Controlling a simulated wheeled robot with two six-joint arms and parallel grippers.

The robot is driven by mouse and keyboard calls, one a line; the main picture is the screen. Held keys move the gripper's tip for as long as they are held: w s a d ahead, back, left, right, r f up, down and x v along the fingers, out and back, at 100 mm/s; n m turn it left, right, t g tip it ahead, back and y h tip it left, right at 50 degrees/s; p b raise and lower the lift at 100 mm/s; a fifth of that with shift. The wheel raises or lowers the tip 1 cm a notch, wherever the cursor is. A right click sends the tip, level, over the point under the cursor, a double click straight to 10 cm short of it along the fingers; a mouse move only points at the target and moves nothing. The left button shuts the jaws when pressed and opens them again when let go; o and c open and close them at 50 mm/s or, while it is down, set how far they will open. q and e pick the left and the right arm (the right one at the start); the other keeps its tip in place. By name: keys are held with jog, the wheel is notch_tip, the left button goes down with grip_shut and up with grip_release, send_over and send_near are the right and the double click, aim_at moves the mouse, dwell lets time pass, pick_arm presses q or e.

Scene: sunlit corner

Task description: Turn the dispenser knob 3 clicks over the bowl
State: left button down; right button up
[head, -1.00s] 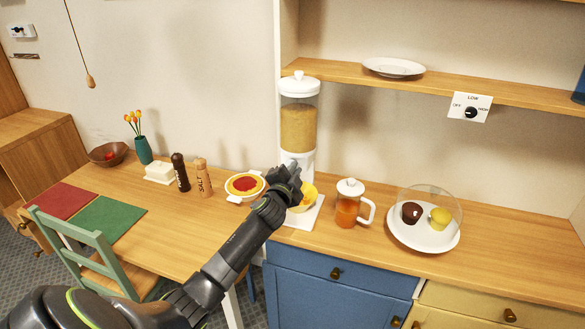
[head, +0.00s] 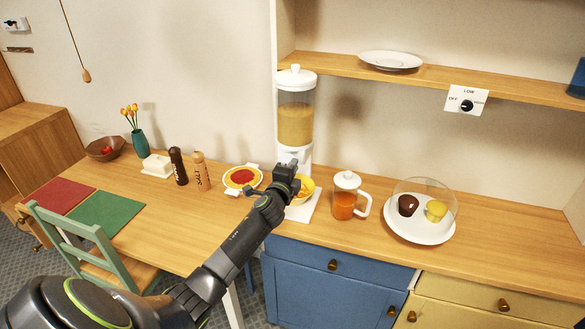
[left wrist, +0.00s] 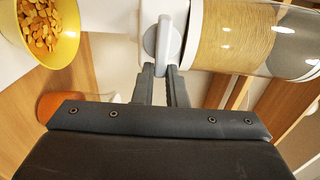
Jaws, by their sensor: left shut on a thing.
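The dispenser (head: 296,121) stands on the counter with a clear hopper of tan grain and a white lid. Its white knob (left wrist: 163,42) is between the fingertips of my left gripper (left wrist: 161,72) in the left wrist view, and the gripper is shut on it. In the head view my left gripper (head: 286,172) hides the knob. The yellow bowl (head: 306,190) sits under the dispenser on its white base, partly hidden by my gripper. In the left wrist view the bowl (left wrist: 70,50) holds orange-brown flakes. My right gripper is not in view.
A glass jug of orange drink (head: 345,199) stands just right of the dispenser. A pie dish (head: 242,178) is to the left. A domed plate with cakes (head: 420,231) is further right. A shelf (head: 440,83) runs above the counter.

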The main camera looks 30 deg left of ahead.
pick_arm(q)
jog(key=shift+f, duration=0.1)
jog(key=c, duration=1.5)
grip_release()
jog(key=shift+o, duration=0.2)
jog(key=b+v, duration=0.1)
jog(key=v, duration=1.6)
jog(key=shift+s+d+b, duration=0.2)
jog(key=shift+b, duration=0.15)
